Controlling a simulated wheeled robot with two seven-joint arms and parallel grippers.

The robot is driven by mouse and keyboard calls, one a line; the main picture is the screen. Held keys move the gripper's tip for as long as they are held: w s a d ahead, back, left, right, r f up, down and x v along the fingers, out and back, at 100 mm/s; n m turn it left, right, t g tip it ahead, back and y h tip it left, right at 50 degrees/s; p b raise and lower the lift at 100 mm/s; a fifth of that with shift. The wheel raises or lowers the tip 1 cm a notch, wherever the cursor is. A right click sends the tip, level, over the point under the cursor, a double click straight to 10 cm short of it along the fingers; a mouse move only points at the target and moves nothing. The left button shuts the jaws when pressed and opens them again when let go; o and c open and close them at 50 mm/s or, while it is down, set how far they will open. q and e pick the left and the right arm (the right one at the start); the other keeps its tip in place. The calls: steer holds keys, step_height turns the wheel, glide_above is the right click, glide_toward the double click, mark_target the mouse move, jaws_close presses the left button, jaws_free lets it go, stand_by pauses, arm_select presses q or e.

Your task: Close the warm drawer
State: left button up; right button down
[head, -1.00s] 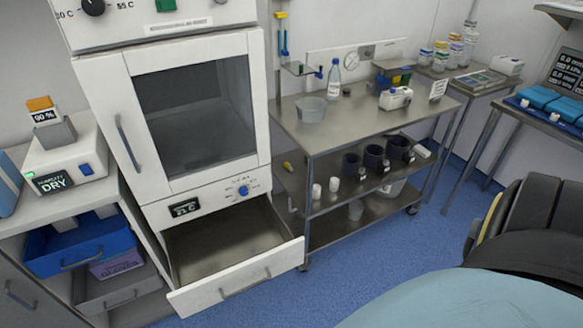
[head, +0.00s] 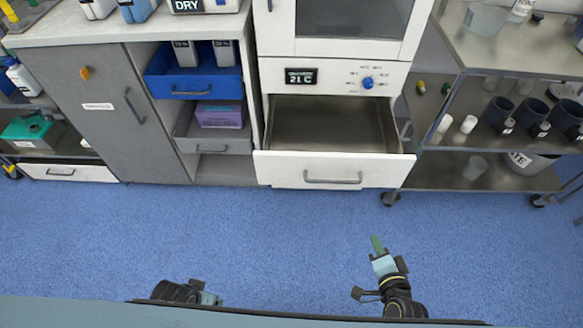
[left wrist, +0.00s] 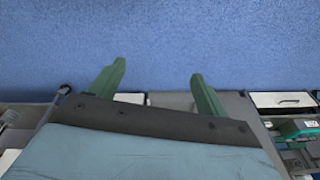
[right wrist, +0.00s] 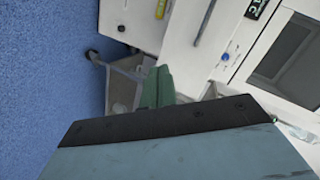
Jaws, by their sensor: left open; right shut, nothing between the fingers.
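The warm drawer (head: 270,170) is the white drawer under the glass-doored white cabinet. It stands pulled out, with its metal tray inside visible and a bar handle (head: 333,178) on its front. My right gripper (head: 377,243) is in front of and below the drawer's right end, apart from it. Its green fingers are together and empty, as the right wrist view (right wrist: 157,88) shows. My left gripper (head: 212,298) is low at the left of centre, well away from the drawer. Its fingers are spread and empty in the left wrist view (left wrist: 157,85).
A temperature display (head: 301,76) and blue knob (head: 368,82) sit above the drawer. A steel cart (head: 470,175) stands close on the right. An open blue drawer (head: 195,82) and grey drawer (head: 212,135) are on the left. Blue floor (head: 290,235) is clear before the drawer.

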mark_target(377, 158)
steer(key=w+r+m+t+h+b, duration=0.1)
steer(key=w+r+m+t+b, duration=0.35)
steer(key=r+m, duration=0.3)
steer(key=shift+n, duration=0.45)
steer(key=w+b, duration=0.1)
steer(key=w, duration=0.3)
steer(key=w+b, duration=0.1)
steer(key=w, duration=0.3)
steer(key=w+b, duration=0.1)
steer(key=w, duration=0.4)
steer(key=shift+r, duration=0.35)
arm_select(q)
step_height(377, 158, up, 13)
steer(key=w+d+t, duration=0.1)
steer(key=d, duration=0.1)
steer(key=shift+d, duration=0.2)
arm_select(e)
steer(key=shift+w, duration=0.55)
arm_select(q)
steer(key=shift+w, duration=0.1)
